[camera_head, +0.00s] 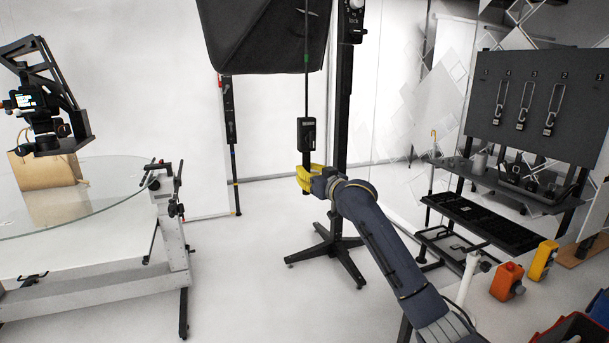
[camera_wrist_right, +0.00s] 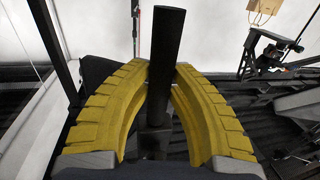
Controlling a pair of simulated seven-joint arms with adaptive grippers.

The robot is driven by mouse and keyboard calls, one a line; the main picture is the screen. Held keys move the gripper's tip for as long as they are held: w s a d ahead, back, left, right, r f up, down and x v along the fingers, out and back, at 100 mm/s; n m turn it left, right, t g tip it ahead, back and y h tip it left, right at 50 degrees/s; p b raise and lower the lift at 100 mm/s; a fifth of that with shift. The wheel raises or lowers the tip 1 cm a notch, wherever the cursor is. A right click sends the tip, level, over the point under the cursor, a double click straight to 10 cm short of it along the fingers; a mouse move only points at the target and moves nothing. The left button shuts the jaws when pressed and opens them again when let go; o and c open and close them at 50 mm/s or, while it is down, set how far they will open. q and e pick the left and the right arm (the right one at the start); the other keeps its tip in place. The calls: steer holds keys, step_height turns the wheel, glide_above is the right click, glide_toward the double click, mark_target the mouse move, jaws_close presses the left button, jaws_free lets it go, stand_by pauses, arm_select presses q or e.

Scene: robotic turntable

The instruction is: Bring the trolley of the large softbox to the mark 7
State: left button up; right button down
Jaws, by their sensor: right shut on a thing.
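The large softbox (camera_head: 265,35) is a black hood at the top of the head view, its upper part cut off. The trolley (camera_head: 335,245) below it has a black column and a dark star-shaped base on the floor. A thin rod with a green band hangs from the softbox and ends in a black grip (camera_head: 306,134). My right gripper (camera_head: 304,178), with yellow fingers, is shut on the black bar below this grip. In the right wrist view the black bar (camera_wrist_right: 166,60) stands between the yellow fingers (camera_wrist_right: 160,85). I see no mark 7. My left gripper is out of view.
A glass turntable (camera_head: 100,205) on a white frame stands at left, with a bag (camera_head: 45,170) on it and a camera (camera_head: 40,110) above. A dark tool board (camera_head: 535,105) and shelves stand at right. Orange (camera_head: 507,281) and yellow (camera_head: 543,260) boxes sit lower right. Floor in front of the trolley is clear.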

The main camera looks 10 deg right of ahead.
steer(key=shift+w+d+r, duration=0.1)
steer(key=shift+w+d, duration=0.1)
steer(key=shift+d, duration=0.75)
steer(key=c, duration=1.2)
jaws_free()
steer(key=shift+s, duration=0.1)
steer(key=v, duration=1.1)
steer(key=shift+s, duration=0.4)
steer(key=shift+d, duration=0.1)
